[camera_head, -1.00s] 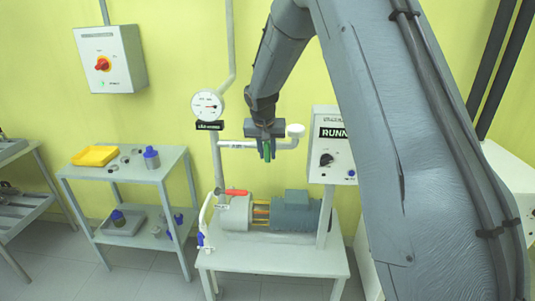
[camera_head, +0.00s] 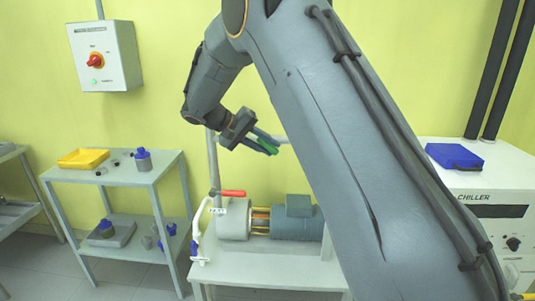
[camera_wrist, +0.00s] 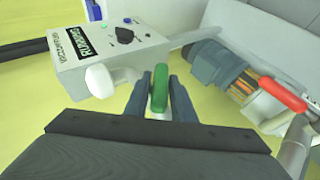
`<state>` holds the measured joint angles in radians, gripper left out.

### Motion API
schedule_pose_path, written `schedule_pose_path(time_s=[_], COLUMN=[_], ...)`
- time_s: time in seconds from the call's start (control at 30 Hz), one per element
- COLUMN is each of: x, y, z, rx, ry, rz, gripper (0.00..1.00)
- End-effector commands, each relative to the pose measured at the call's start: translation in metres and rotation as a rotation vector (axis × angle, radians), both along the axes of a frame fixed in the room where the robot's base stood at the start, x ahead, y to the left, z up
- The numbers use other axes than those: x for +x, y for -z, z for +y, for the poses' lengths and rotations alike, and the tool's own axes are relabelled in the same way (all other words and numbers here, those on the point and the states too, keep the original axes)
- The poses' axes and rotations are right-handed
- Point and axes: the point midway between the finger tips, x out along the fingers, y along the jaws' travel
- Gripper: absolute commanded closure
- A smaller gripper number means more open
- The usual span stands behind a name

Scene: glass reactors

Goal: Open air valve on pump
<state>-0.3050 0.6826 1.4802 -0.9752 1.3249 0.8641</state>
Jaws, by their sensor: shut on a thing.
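The pump (camera_head: 235,225) with its blue-grey motor (camera_head: 297,223) sits on a white table, with a red-handled lever (camera_head: 232,193) above it. My gripper (camera_head: 264,142) is shut on this handle and tilts down to the right. In the wrist view the green handle (camera_wrist: 160,88) stands between my two fingers, and the red lever (camera_wrist: 277,96) and motor (camera_wrist: 208,58) are at the right. The gauge and much of the pipe are hidden behind my arm in the head view.
A control box (camera_wrist: 105,58) is close beside my gripper in the wrist view; a white pipe end (camera_wrist: 100,80) sticks out before it. A chiller (camera_head: 490,205) stands right with a blue case (camera_head: 455,156) on top. A shelf cart (camera_head: 120,172) with a yellow tray (camera_head: 83,158) stands left.

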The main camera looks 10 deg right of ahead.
Motion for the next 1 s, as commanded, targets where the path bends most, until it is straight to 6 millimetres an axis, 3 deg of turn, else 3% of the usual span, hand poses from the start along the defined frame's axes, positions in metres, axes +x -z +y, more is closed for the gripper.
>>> schedule_pose_path(time_s=[0.5, 1.0], x=[0.0007, 0.0], y=[0.0032, 0.0008], z=[0.0013, 0.0002], rx=[-0.42, -0.584], ry=[-0.001, 0.0], rz=[0.137, 0.191], gripper=[1.0, 1.0])
